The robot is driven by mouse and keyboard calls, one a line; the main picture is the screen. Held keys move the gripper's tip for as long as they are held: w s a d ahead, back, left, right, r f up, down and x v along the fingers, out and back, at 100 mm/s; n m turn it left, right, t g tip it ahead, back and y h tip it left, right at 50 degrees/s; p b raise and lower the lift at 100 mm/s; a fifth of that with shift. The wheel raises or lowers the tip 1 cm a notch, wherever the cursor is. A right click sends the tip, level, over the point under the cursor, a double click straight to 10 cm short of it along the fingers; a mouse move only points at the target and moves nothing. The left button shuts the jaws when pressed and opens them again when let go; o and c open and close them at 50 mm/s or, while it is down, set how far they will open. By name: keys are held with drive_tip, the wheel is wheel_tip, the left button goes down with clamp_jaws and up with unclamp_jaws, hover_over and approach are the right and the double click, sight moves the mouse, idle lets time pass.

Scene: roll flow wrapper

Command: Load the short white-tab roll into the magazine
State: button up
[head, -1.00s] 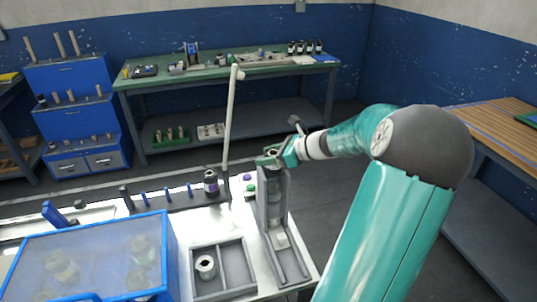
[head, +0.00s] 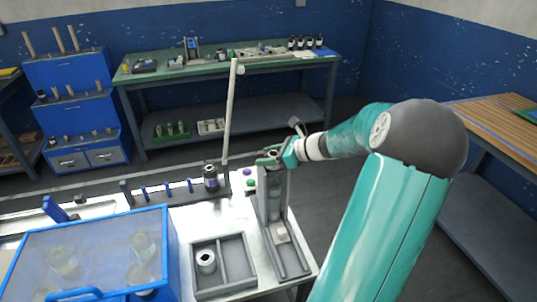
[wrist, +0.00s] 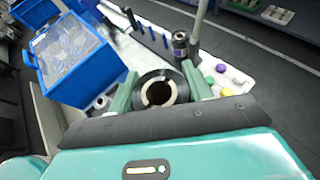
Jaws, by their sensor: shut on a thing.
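My gripper (head: 273,158) is at the top of the tall grey upright channel that looks like the magazine (head: 262,235). In the wrist view its two green fingers are shut on a dark, ring-shaped roll (wrist: 138,95) with a pale core and open centre. No white tab can be made out on it. A greyish cylindrical shape (head: 275,208) shows inside the channel below my gripper; I cannot tell whether it is part of the held roll. A pale patch lies at the channel's foot. A short white roll (head: 206,262) stands in the left compartment of the grey tray (head: 222,293).
A blue-framed clear box (head: 95,260) with several rolls stands at front left. A dark spool (head: 211,178) sits on the rail with blue posts, beside a tall pale pole (head: 231,110). Purple and green buttons (head: 250,184) are close to the channel. The tray's right compartment is empty.

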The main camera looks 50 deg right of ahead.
drive_tip(key=shift+f, duration=0.35)
drive_tip(key=o, duration=1.1)
drive_tip(key=shift+s, duration=0.1)
drive_tip(key=v, duration=1.3)
drive_tip(key=shift+s+d+r, duration=0.1)
drive_tip(key=shift+s+r, duration=0.05)
drive_tip(key=shift+s, duration=0.15)
